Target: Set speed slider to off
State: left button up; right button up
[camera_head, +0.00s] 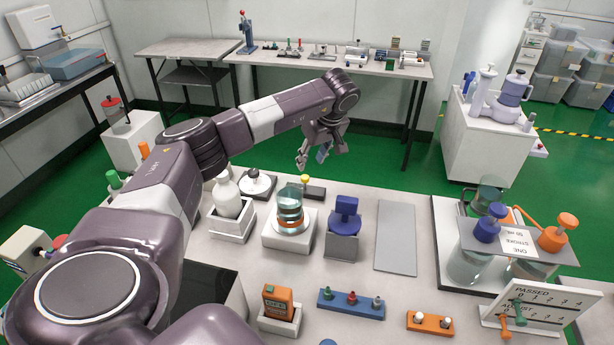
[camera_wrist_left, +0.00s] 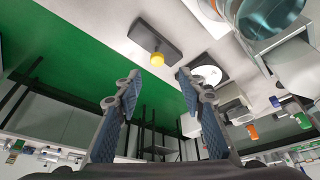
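A dark flat bar with a yellow knob, which looks like the speed slider (camera_head: 315,190), lies near the far edge of the white table. Its yellow knob (camera_head: 306,179) stands up around the bar's middle. The slider (camera_wrist_left: 172,46) and knob (camera_wrist_left: 157,59) also show in the left wrist view, ahead of the fingertips. No off marking is readable. My left gripper (camera_head: 311,155) is open and empty, above and beyond the slider in the head view, apart from the knob. Its two fingers (camera_wrist_left: 157,80) show spread in the left wrist view. My right gripper is not in view.
A round white dial-like device (camera_head: 258,184) sits left of the slider. A glass beaker (camera_head: 289,210) on a white base and a dark blue device (camera_head: 345,215) stand in front of it. A white bottle (camera_head: 228,197) stands further left. A bare grey plate (camera_head: 396,238) lies right.

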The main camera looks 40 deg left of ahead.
aim_at(306, 177)
pick_arm(q)
jog(key=x, duration=0.9)
jog(key=shift+w+a+f, duration=0.1)
jog(key=shift+w+f, duration=0.15)
jog(key=shift+w, duration=0.15)
jog(key=shift+c, duration=0.5)
grip_shut()
